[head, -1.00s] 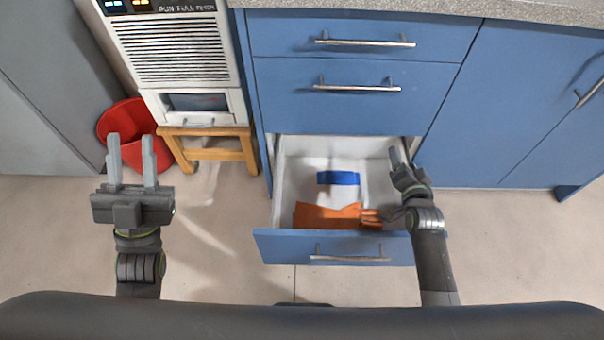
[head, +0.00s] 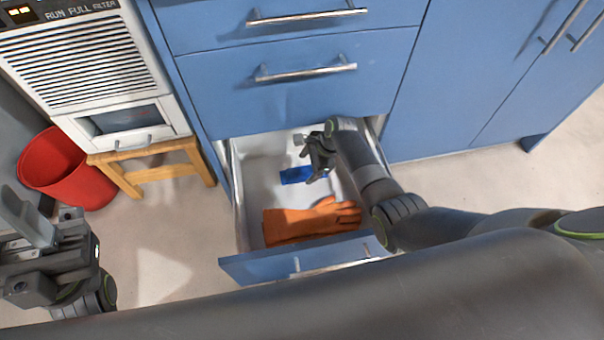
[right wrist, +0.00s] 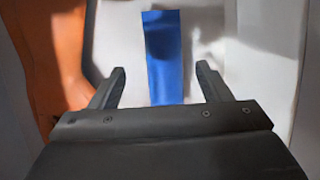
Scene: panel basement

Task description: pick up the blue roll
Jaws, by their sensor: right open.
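The blue roll (head: 294,175) lies on the white floor of the open drawer (head: 238,205), partly hidden by my right gripper (head: 308,155) in the head view. My right gripper is open and reaches down into the drawer over the roll. In the right wrist view the blue roll (right wrist: 163,55) stretches lengthwise between the two spread fingers (right wrist: 160,72), with space on both sides. I cannot tell how far it is below the fingertips. My left gripper (head: 45,215) is open and empty at the left edge, outside the drawer.
Orange gloves (head: 295,222) lie in the front of the drawer; orange also shows in the right wrist view (right wrist: 55,60). Blue cabinet fronts (head: 290,95) rise above the drawer. A wooden stool (head: 160,170) and a red bucket (head: 65,170) stand on the left.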

